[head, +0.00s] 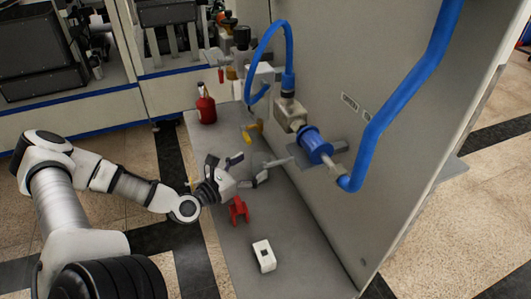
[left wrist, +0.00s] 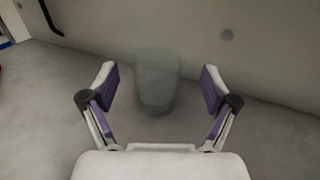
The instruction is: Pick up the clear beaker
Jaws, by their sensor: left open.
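The clear beaker (left wrist: 158,85) is a faint, see-through greenish-grey shape standing on the grey surface in the left wrist view. It is centred between the two fingers, in front of the pale wall. My left gripper (left wrist: 158,72) is open and its fingers stand apart on either side of the beaker in the picture; I cannot tell whether they touch it. In the head view my left gripper (head: 249,168) reaches low over the grey shelf. I cannot make out the beaker clearly there. My right gripper is not in view.
On the grey shelf (head: 222,262) are a red bottle (head: 206,108), a yellow part (head: 253,131), a red part (head: 239,210) and a white block (head: 264,255). A blue hose (head: 402,95) and blue-grey valve (head: 315,145) project from the panel (head: 400,50) at right.

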